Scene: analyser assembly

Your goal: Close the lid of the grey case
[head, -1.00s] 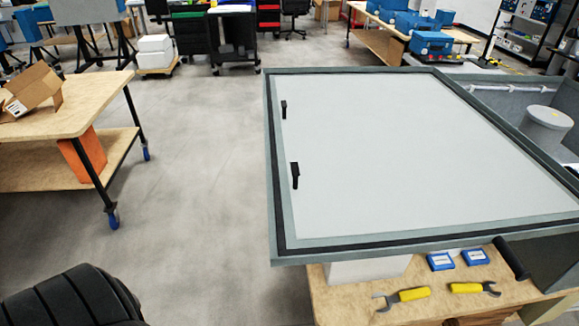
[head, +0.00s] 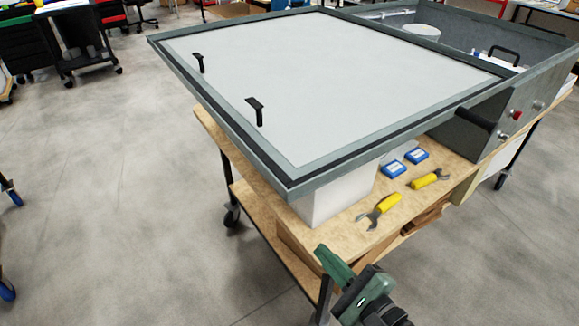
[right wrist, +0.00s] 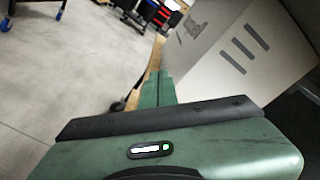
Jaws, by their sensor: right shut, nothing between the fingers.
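The lid (head: 300,75) of the grey case is swung open and lies roughly level, with its pale inner side up. Two black latches (head: 257,110) stand on its left part. The case body (head: 545,85) joins it on the right, with its inside exposed. My right gripper (head: 330,262), green and black, is shut and empty, low in front of the workbench, below the lid's near corner and apart from it. Its green fingers (right wrist: 158,88) also show in the right wrist view. My left gripper is not in view.
The case rests on a wooden workbench (head: 350,240). A white box (head: 335,193) stands under the lid; two yellow-handled tools (head: 388,205) and two blue boxes (head: 393,169) lie near the bench's front edge. The floor (head: 120,190) on the left is clear.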

